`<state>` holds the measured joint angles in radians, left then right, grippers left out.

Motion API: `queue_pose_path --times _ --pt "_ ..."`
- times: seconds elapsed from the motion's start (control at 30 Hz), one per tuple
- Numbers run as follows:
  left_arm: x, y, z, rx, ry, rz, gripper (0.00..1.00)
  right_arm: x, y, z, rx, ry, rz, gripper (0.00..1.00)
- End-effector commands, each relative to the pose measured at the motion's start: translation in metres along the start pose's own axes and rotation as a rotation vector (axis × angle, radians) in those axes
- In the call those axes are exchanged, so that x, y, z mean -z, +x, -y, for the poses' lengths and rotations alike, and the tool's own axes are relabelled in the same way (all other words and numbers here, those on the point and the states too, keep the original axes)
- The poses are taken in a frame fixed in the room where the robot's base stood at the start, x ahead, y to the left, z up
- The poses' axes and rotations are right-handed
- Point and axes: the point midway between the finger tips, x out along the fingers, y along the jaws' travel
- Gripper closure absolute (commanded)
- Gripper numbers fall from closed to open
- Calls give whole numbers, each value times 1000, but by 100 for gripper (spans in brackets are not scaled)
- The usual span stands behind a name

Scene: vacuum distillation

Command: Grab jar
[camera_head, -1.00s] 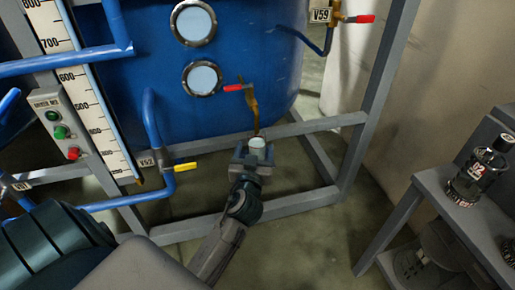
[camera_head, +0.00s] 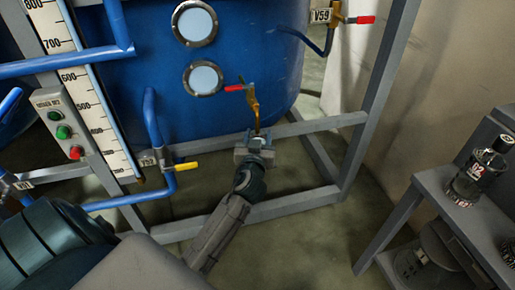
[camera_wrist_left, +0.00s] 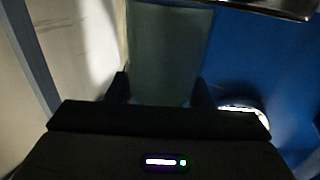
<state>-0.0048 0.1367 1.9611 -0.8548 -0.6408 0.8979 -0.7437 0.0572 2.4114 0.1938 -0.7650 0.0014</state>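My left gripper (camera_head: 257,141) is just below the spout of the brown valve, in front of the blue tank. In the left wrist view its two dark fingers (camera_wrist_left: 161,90) stand apart, on either side of a greenish, see-through, straight-sided shape. This looks like the clear jar (camera_wrist_left: 170,50) held between them, though the dim picture makes its outline faint. In the head view the jar is small and mostly lost between the fingertips. My right gripper is not in view.
The brown valve (camera_head: 253,102) with a red handle hangs from the blue tank (camera_head: 140,95). A grey frame (camera_head: 367,110) surrounds the tank. A pipe with a yellow handle (camera_head: 186,166) is to the left. A glass bottle labelled 02 (camera_head: 478,177) stands on the grey shelf (camera_head: 432,187) at right.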

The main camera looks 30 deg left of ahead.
Motion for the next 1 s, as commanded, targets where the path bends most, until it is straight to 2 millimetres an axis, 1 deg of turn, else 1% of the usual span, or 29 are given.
queue_pose_path --times 0.03,0.07,0.27,0.37,0.47,0.57,0.67,0.77,0.87,1.0 --pt "0 0 0 0 0 0 79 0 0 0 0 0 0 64" --pt "0 0 0 0 0 -1 83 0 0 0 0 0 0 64" --pt "1 0 0 0 0 -1 83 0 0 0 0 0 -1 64" --pt "4 0 0 0 -1 -2 83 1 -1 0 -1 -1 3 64" --pt "12 0 0 0 -1 -3 83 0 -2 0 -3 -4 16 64" --pt "24 0 0 0 -1 -3 83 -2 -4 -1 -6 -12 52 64" --pt "38 0 0 0 -2 -4 83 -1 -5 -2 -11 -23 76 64" --pt "36 -18 1 -1 -2 2 83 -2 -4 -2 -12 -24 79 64" --pt "38 -43 2 -1 -3 2 83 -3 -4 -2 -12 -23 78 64" --pt "41 -83 6 1 -5 4 83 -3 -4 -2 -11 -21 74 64"
